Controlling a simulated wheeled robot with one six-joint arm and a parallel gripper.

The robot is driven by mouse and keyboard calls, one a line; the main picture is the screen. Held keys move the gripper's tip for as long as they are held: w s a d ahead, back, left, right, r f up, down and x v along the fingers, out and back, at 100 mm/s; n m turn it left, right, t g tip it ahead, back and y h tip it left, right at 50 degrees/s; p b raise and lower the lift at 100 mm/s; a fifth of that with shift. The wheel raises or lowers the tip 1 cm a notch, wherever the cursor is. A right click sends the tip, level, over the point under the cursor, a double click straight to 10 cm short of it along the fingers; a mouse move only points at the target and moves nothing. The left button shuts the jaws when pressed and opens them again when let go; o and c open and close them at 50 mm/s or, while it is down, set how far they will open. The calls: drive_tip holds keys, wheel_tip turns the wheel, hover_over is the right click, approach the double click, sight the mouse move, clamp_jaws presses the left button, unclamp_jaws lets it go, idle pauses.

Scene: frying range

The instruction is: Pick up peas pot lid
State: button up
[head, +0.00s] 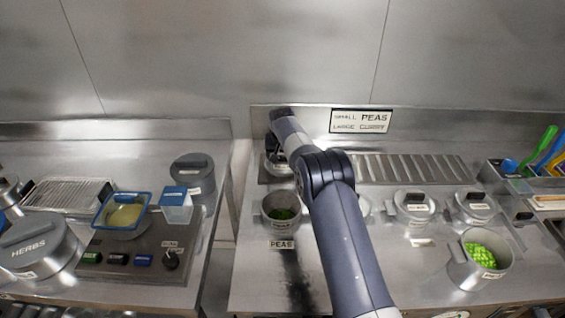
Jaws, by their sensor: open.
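A small pot (280,216) stands open on the counter behind a "PEAS" label (282,244), with dark green contents inside. Behind it, a round silver thing (277,169), which looks like the lid, sits at the left end of the ribbed metal rack (415,168). My gripper (273,152) is over that round thing, pointing down. My wrist hides much of both, so I cannot tell whether the fingers touch it. The gripper is open.
A larger pot of bright green peas (482,260) stands at right front. Lidded pots (413,208) (474,208) stand behind it. At left, across a gap, are a herbs pot (36,247) and a blue-rimmed container (122,215). The back wall rises close behind my gripper.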

drive_tip(key=shift+a, duration=0.1)
drive_tip(key=c, duration=1.1)
